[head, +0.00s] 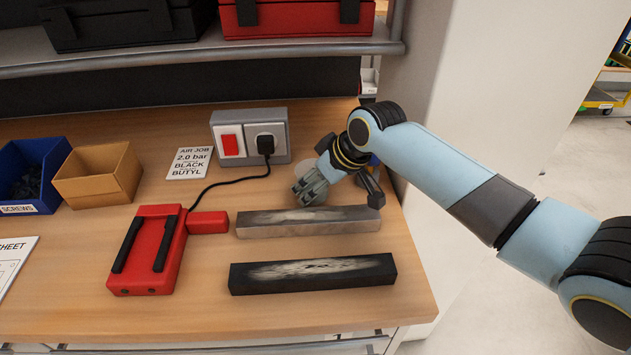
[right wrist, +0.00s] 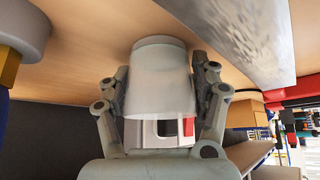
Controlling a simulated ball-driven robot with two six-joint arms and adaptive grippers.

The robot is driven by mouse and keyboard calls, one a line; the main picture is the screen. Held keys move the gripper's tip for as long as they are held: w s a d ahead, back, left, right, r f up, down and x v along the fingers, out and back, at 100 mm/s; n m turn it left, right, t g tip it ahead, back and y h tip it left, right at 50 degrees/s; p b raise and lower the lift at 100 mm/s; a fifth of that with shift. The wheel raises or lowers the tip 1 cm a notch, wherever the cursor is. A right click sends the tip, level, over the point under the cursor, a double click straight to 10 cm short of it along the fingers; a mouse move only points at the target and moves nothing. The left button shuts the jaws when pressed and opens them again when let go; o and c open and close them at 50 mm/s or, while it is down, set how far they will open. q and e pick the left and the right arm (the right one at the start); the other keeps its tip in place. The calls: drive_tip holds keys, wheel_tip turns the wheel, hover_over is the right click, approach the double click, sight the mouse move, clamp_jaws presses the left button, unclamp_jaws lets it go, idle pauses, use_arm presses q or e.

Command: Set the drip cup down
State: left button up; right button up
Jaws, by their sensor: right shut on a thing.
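The drip cup (right wrist: 158,85) is a pale, translucent cup. In the right wrist view it sits between the two fingers of my right gripper (head: 311,187), which is shut on it. Its closed end points at the wooden bench top; I cannot tell whether it touches. In the head view a pale part of the cup (head: 306,167) shows beside the gripper, which hides the rest. The gripper is low over the bench, behind the grey bar (head: 308,231). My left gripper is not in view.
A black bar (head: 312,275) lies in front of the grey one. Left are a red tool (head: 148,252) with a black cable, a socket box (head: 249,137), a printed card (head: 189,163) and a tan bin (head: 98,178). The bench's right edge is close to my gripper.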

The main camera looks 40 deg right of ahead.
drive_tip(key=o, duration=0.9)
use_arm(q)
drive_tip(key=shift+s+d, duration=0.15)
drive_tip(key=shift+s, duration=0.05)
use_arm(e)
drive_tip(key=shift+f, duration=0.1)
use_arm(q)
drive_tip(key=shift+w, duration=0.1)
use_arm(e)
drive_tip(key=shift+r, duration=0.25)
use_arm(q)
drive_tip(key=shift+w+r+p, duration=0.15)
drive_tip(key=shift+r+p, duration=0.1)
drive_tip(key=shift+p, duration=0.05)
use_arm(e)
drive_tip(key=v, duration=1.1)
drive_tip(key=shift+s+d+r, duration=0.1)
drive_tip(key=shift+s+r, duration=0.15)
drive_tip(key=shift+r, duration=0.05)
